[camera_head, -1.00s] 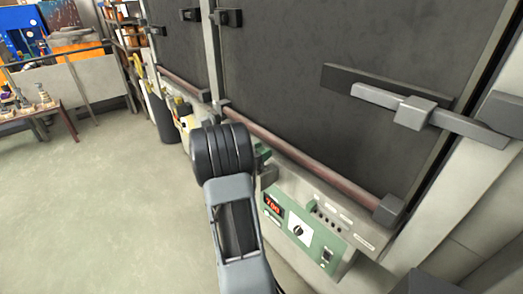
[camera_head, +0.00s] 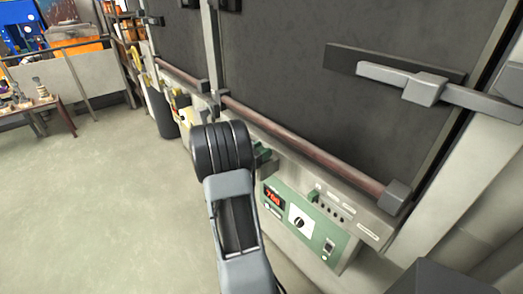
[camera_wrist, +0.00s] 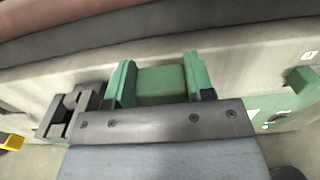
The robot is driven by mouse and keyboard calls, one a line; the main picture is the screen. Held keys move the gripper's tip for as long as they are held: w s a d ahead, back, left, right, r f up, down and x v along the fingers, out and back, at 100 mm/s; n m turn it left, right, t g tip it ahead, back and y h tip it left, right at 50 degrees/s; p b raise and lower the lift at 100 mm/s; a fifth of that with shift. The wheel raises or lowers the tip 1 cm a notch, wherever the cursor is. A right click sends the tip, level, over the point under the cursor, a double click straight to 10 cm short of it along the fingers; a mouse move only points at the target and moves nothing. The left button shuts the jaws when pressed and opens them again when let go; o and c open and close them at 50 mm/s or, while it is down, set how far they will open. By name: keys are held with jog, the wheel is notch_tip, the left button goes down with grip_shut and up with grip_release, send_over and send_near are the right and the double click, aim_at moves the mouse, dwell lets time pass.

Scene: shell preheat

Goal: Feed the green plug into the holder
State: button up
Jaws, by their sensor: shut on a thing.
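In the wrist view a green block, which I take as the green plug (camera_wrist: 162,85), sits between two upright green pieces at the front of my gripper (camera_wrist: 160,80). My gripper is shut on it. I cannot tell whether the upright pieces are all jaw or partly something else. In the head view my wrist hides most of the gripper; a bit of green (camera_head: 262,152) shows beside it, close to the furnace front. I cannot make out the holder for certain; a small green piece (camera_wrist: 301,79) stands on the ledge at the right in the wrist view.
The green control panel (camera_head: 312,226) with a red display is just right of my wrist. The dark furnace door (camera_head: 300,75) with a grey latch (camera_head: 424,88) rises behind it. A reddish-brown bar (camera_head: 310,146) runs along its foot. Open floor (camera_head: 100,200) lies left.

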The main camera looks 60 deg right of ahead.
jog(key=o, duration=1)
jog(key=b+v, duration=0.2)
jog(key=v, duration=1.2)
jog(key=shift+d, duration=0.1)
